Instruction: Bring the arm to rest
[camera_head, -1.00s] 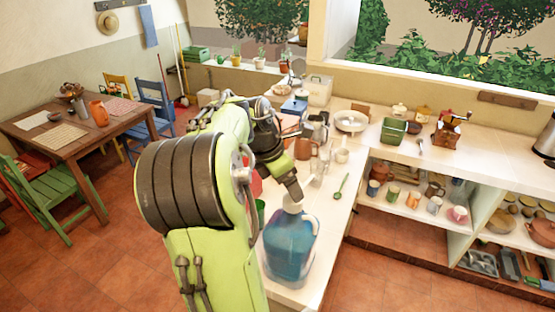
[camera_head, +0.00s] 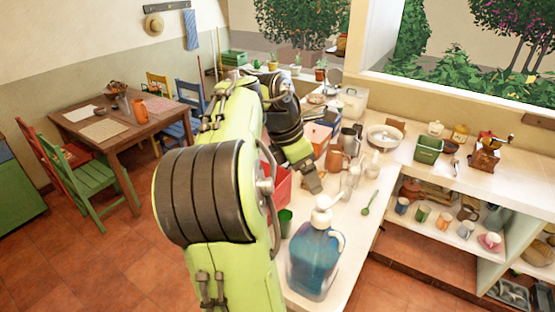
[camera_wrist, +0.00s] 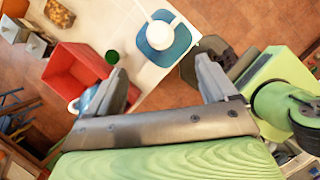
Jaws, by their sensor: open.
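My green arm reaches up and over the counter in the head view. My gripper (camera_head: 314,184) hangs beyond the blue jug, near the counter's left part, partly hidden by my own arm. In the wrist view my gripper (camera_wrist: 163,88) shows two grey fingers wide apart with nothing between them. The blue jug with a white top (camera_head: 316,262) stands upright on the counter; it also shows from above in the wrist view (camera_wrist: 176,45), past the fingertips and apart from them.
A red bin (camera_head: 277,187) and a green cup (camera_head: 285,222) stand by my arm on the white counter (camera_head: 350,240). Open floor lies left, before the table (camera_head: 130,128).

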